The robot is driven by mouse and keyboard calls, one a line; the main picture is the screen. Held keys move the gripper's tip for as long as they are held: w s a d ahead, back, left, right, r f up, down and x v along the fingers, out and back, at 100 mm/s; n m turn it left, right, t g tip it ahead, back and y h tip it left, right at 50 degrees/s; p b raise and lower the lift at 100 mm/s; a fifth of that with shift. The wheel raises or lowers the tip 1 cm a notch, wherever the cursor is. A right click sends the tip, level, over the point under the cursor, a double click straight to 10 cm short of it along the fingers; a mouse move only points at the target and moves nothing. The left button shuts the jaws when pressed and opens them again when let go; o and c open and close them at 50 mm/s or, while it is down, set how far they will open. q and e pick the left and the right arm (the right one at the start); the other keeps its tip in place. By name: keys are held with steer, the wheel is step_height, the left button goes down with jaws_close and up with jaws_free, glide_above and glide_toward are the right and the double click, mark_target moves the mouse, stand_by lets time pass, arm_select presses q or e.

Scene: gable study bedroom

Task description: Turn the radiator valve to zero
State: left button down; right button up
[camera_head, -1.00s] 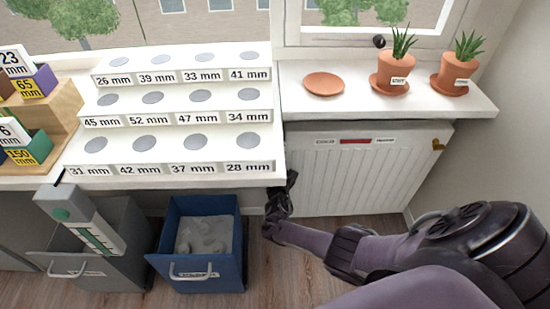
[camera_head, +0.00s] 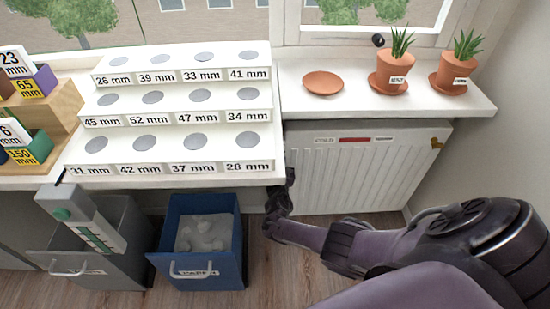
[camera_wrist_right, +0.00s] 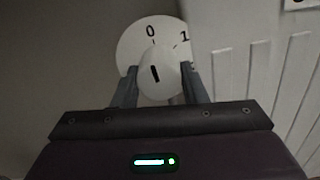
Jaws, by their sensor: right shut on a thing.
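The radiator (camera_head: 350,170) is a white ribbed panel under the window sill. Its valve shows in the right wrist view as a round white knob (camera_wrist_right: 168,72) in front of a pale dial (camera_wrist_right: 131,45) marked 0 and 1. The black mark on the knob leans slightly left of straight up, roughly toward the 0. My right gripper (camera_wrist_right: 158,84) is shut on the valve knob, one finger on each side. In the head view my right gripper (camera_head: 287,182) is at the radiator's left edge, beside the desk corner, and the valve is hidden. My left gripper is not in view.
A white stepped rack (camera_head: 180,182) with labelled coin spots stands left of my right gripper. An open blue bin (camera_head: 215,279) and a grey bin (camera_head: 118,262) are below it. Two potted plants and a terracotta saucer (camera_head: 323,84) stand on the sill (camera_head: 440,103).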

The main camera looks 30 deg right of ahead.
steer(key=o, duration=0.9)
steer(key=shift+f, duration=0.1)
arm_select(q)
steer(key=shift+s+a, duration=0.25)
arm_select(e)
steer(key=shift+o, duration=0.4)
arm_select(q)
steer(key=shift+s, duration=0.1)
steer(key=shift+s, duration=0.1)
arm_select(e)
steer(key=shift+s, duration=0.1)
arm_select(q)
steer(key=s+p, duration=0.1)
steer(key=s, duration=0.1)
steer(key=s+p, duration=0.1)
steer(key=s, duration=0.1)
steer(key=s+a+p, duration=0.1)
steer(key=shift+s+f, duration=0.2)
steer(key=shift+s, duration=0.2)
arm_select(e)
steer(key=v, duration=0.7)
steer(key=shift+s+a, duration=0.2)
steer(key=shift+s, duration=0.05)
steer(key=shift+f, duration=0.1)
